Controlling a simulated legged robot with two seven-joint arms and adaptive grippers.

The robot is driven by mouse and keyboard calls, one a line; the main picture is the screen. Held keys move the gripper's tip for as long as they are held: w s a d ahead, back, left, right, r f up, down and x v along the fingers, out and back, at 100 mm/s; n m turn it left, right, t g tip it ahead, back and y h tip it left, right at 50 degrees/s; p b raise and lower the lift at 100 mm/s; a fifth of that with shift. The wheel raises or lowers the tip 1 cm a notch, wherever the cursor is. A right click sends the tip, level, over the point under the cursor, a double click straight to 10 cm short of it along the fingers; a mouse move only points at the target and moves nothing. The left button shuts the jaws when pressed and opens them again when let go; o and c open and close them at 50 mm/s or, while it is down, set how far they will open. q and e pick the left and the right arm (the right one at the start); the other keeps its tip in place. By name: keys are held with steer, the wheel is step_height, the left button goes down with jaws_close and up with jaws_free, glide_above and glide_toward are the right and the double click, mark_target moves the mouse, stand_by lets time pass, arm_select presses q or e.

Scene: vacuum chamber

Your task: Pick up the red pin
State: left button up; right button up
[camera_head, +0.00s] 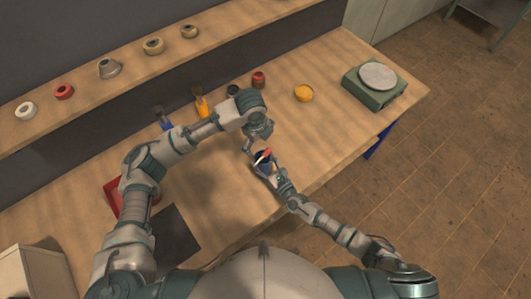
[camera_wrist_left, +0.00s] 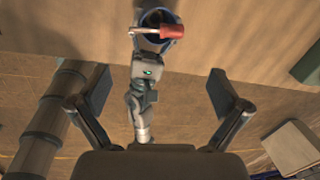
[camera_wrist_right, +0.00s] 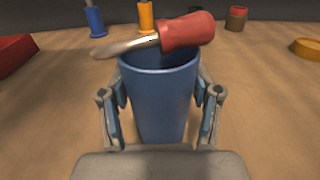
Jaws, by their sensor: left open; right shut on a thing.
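A red-handled pin (camera_wrist_right: 187,32) with a pale metal shaft lies across the rim of a blue cup (camera_wrist_right: 160,95). Its red end points right in the right wrist view. My right gripper (camera_wrist_right: 160,110) is shut around the cup's sides, and the cup is upright. In the left wrist view the red pin (camera_wrist_left: 172,31) shows at top centre, beyond my left gripper (camera_wrist_left: 158,82), whose fingers are wide apart and empty. In the head view my left gripper (camera_head: 253,146) is just above the cup and pin. I cannot tell whether the cup touches the table.
The wooden table (camera_head: 330,130) has a yellow round container (camera_head: 304,93), a red jar (camera_head: 259,80) and a green scale (camera_head: 375,88) farther back. A red tray (camera_head: 113,197) lies left. A shelf (camera_head: 125,68) with several rings runs behind. Bare table lies right of the cup.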

arm_select(q)
glide_above(262, 157)
steer(key=f, duration=0.4)
steer(key=s+f, duration=0.1)
steer(key=f, duration=0.1)
steer(key=shift+a+f, duration=0.1)
steer(key=shift+a, duration=0.05)
steer(key=f, duration=0.2)
steer(key=w+f, duration=0.1)
steer(key=f, duration=0.2)
steer(key=shift+f, duration=0.1)
steer(key=c, duration=1.2)
steer(key=shift+s+f, duration=0.1)
steer(key=shift+c, duration=1.2)
